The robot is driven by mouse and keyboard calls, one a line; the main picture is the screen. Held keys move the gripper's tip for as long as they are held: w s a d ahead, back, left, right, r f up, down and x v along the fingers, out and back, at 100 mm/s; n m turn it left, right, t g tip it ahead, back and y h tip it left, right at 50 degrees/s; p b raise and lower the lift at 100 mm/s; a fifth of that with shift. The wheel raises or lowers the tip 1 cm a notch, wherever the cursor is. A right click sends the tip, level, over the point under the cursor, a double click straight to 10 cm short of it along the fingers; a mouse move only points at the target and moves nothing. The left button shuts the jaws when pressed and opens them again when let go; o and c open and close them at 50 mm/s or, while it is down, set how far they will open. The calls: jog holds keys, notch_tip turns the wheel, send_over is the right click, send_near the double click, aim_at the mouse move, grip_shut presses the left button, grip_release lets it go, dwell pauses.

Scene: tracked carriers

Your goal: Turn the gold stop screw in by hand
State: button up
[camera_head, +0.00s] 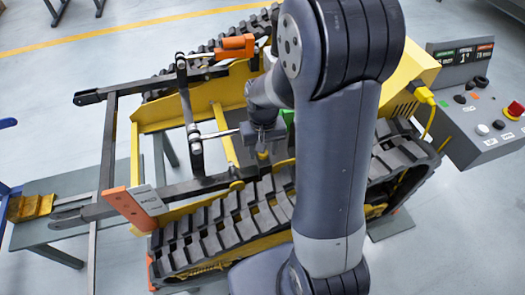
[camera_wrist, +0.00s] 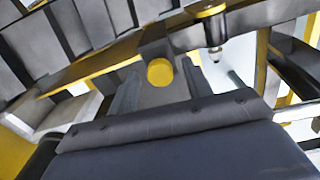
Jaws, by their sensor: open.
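The gold stop screw shows in the wrist view as a round yellow-gold head (camera_wrist: 160,72), seen nearly end-on. My gripper (camera_wrist: 160,80) is open, with one grey finger on each side of the gold head and a gap to each. I cannot tell how far the fingertips reach past it. In the head view a small gold piece (camera_head: 262,155) shows just below my gripper (camera_head: 262,146), beside the dark frame bar. My arm hides much of the area to the right of it.
A second gold-collared fitting (camera_wrist: 210,10) sits close by on the bar in the wrist view. The tracked carrier's rubber track (camera_head: 225,225) runs below my gripper. A control box (camera_head: 480,110) is far right.

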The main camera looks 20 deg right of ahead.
jog(key=c, duration=0.8)
jog(key=m, duration=0.9)
jog(key=shift+m, duration=0.4)
